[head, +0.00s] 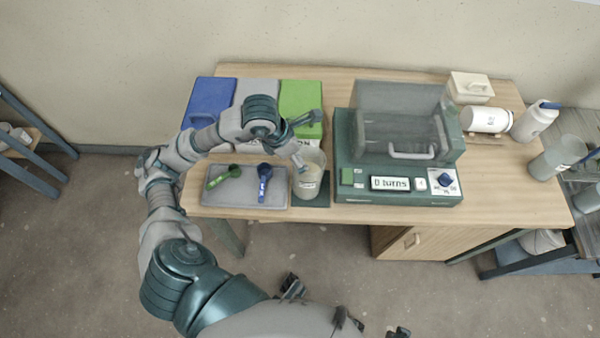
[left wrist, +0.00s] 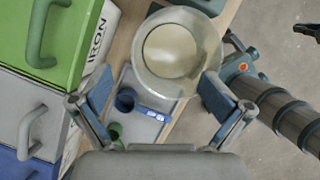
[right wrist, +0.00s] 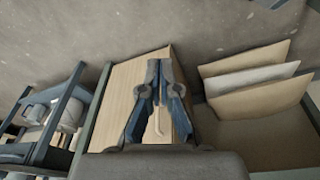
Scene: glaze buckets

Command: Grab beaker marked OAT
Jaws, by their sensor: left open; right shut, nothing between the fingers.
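A clear beaker (head: 308,186) with pale cream contents stands on a dark green pad (head: 311,203) near the table's front edge. Its small label is too blurred to read. My left gripper (head: 300,155) is over the beaker's far side, reaching down from the upper left. In the left wrist view the beaker (left wrist: 178,50) sits ahead of and between the spread fingers of the left gripper (left wrist: 160,102), which holds nothing. My right gripper (right wrist: 158,80) is shut and empty in the right wrist view, low in front of the wooden cabinet.
A grey tray (head: 222,200) with a green scoop (head: 222,177) and a blue scoop (head: 264,180) lies left of the beaker. Blue, grey and green bins (head: 300,96) stand behind. A green machine (head: 400,150) with a clear cover stands close on the right.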

